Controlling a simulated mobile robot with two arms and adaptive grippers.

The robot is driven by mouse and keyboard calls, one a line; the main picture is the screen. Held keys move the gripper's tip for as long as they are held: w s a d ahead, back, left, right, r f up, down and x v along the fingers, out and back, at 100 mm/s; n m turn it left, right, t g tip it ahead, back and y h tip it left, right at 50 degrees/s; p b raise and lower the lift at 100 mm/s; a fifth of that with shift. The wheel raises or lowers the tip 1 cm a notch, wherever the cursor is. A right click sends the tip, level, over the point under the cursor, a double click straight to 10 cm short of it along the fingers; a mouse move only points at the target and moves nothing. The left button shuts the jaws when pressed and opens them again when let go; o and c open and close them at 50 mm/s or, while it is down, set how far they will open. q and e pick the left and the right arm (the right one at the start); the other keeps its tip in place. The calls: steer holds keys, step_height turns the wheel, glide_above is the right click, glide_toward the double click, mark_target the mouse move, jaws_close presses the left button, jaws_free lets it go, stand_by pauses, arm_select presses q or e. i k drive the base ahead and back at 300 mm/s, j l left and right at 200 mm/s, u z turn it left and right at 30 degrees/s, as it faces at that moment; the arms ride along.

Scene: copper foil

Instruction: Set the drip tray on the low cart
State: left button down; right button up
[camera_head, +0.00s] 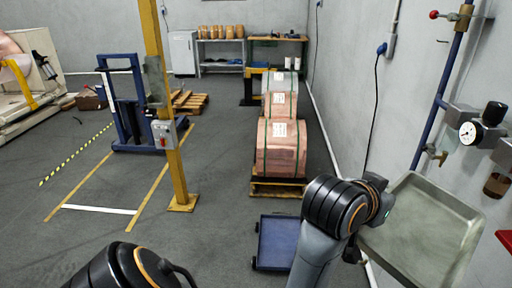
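The drip tray (425,232) is a shallow grey-green metal pan at the right, tilted, its lower end cut off by the picture edge. My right arm's wrist is at the tray's left edge. A dark part of my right gripper (353,251) shows beside that edge; its fingertips are hidden, so I cannot tell its grip. The low cart (276,243) is a flat blue platform with a dark rim on the floor, left of my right arm, which hides its right side. Its visible top is empty. My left arm shows at the bottom left; its gripper is out of view.
Copper foil coils (281,148) stand on a pallet (278,188) behind the cart. A yellow post (165,110) and a blue lift stand to the left. A pressure gauge (470,133) and pipe (436,90) are on the right wall. The floor left of the cart is clear.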

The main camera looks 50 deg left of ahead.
mark_target(275, 235)
steer(key=i+j+u, duration=0.25)
steer(key=i+j, duration=0.35)
steer(key=i+j+u, duration=0.3)
steer(key=i+j, duration=0.35)
